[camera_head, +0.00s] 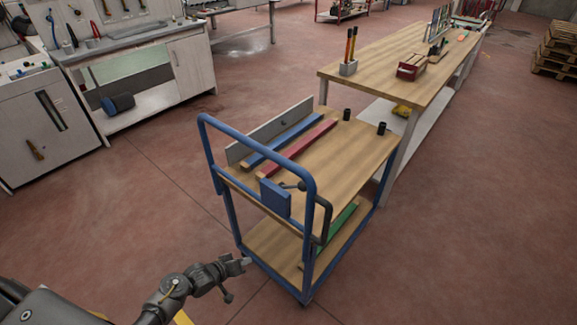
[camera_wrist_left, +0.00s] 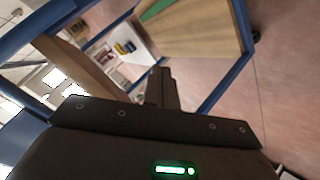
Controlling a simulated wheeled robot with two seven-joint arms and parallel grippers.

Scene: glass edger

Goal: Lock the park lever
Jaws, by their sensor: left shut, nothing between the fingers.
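A cart with a blue tubular frame (camera_head: 203,150) and wooden shelves stands in the middle of the head view. On its near end is a blue plate (camera_head: 275,199) with a dark lever (camera_head: 294,186) at its top; a dark bent bar (camera_head: 328,215) runs down beside it. I cannot tell the lever's exact position. My left gripper (camera_head: 246,262) is shut and empty, low at the cart's near left corner and below the blue plate. Its fingers (camera_wrist_left: 160,88) show closed in the left wrist view, with the cart's frame and shelf beyond. My right gripper is not in view.
The cart's top carries a blue bar (camera_head: 285,138), a red bar (camera_head: 298,147) and two dark cups. A green bar (camera_head: 340,222) lies on its lower shelf. A long wooden table (camera_head: 395,60) stands behind. Open floor (camera_head: 140,210) lies to the left.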

